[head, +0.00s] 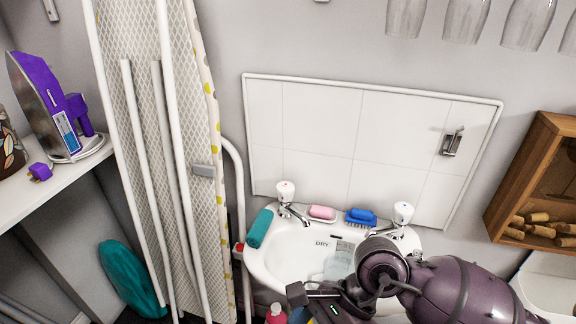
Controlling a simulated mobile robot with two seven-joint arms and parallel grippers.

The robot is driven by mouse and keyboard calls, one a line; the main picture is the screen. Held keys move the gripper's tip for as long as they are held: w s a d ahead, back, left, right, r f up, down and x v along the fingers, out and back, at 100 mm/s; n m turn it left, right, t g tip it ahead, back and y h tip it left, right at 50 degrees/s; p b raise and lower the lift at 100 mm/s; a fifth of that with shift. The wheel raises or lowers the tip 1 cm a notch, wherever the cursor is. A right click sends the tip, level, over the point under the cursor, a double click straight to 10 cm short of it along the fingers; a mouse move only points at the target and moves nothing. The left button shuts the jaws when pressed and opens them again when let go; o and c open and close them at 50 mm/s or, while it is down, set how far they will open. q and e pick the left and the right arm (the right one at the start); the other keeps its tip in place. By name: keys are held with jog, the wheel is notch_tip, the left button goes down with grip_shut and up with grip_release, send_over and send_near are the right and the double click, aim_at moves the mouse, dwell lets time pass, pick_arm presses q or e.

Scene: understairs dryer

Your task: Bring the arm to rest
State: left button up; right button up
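My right arm (440,287) is purple and comes in from the lower right, bent over the front of the white sink (265,262). The dark end of my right arm, at the gripper (325,299), is at the bottom edge in front of the basin. Its fingers cannot be made out, so I cannot tell if it is open or shut, or whether it holds anything. My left arm and gripper are not in view.
Two taps (287,195), pink soap (321,212), a blue brush (360,216) and a teal rolled cloth (260,228) are on the sink. An ironing board (150,130) leans at left beside a shelf with a purple iron (50,105). A wooden box (540,185) hangs right.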

jog(key=s+a+r+m+y, duration=0.1)
jog(key=a+r+m+y, duration=0.5)
jog(key=m+y, duration=0.45)
jog(key=w+d+f+m+t+h, duration=0.1)
jog(key=w+d+m+t, duration=0.25)
jog(key=m+t, duration=0.45)
jog(key=w+d+m+t+h+p, duration=0.1)
jog(key=w+d+m+t+h, duration=0.1)
jog(key=d+m+t, duration=0.6)
jog(key=w+d+f+m+t+h, duration=0.15)
jog(key=m+t, duration=0.35)
jog(key=m, duration=0.6)
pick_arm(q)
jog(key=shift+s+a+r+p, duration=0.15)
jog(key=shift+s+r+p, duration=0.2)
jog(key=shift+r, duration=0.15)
pick_arm(e)
jog(key=s+d+f+m+g+h, duration=0.2)
jog(key=s+d+f+m+h, duration=0.3)
jog(key=d+f+m, duration=0.3)
jog(key=s+d+f+m+g+h, duration=0.3)
jog(key=s+d+f+m+h, duration=0.3)
jog(key=f+m, duration=0.5)
jog(key=shift+d+f+m+g+h, duration=0.3)
jog(key=shift+d+f+m+h, duration=0.1)
jog(key=shift+d+m+h, duration=0.4)
